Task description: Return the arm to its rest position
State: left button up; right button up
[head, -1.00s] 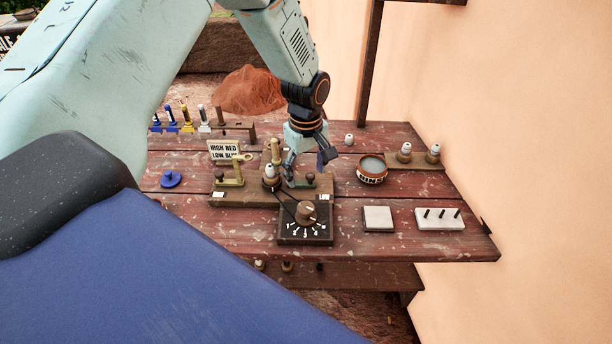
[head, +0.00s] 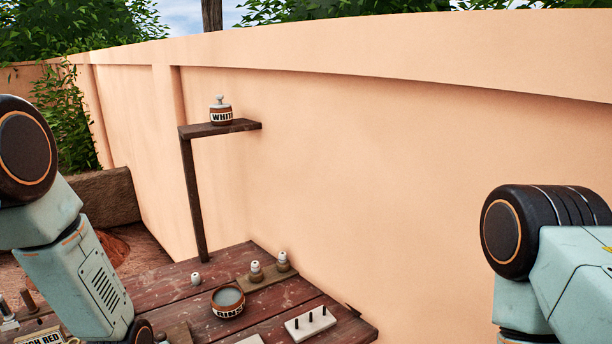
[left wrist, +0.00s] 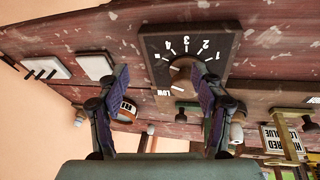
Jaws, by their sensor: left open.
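My left arm comes in from the left in the head view, and its gripper is below the frame there. In the left wrist view my left gripper (left wrist: 163,85) is open, with nothing between its fingers. Beyond the fingers is the dark dial board (left wrist: 188,55) with its numbered scale, lying on the red wooden table. The knob is partly seen beside the right finger. My right arm shows at the right edge of the head view; its gripper is out of frame.
The rinse bowl (head: 228,301), several white-topped pegs and a white block with dark pins (head: 310,323) stand on the table (head: 185,280). A jar labelled WHITE (head: 220,112) sits on a wall shelf (head: 228,128). A sign (left wrist: 280,139) shows in the left wrist view. The plaster wall (head: 380,170) borders the table.

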pick_arm(q)
jog(key=s+d+f+m+g+b, duration=0.1)
jog(key=s+f+m+b, duration=0.1)
jog(key=s+f+b, duration=0.6)
jog(key=s+d+f+m+g+b, duration=0.2)
jog(key=s+f+b, duration=0.6)
jog(key=s+f, duration=0.7)
jog(key=s, duration=0.4)
jog(key=shift+s+m+g+y, duration=0.3)
jog(key=shift+s, duration=0.1)
pick_arm(e)
notch_tip(320, 180, down, 18)
pick_arm(q)
jog(key=shift+f, duration=0.1)
jog(key=shift+w, duration=0.1)
pick_arm(e)
jog(key=shift+w, duration=0.1)
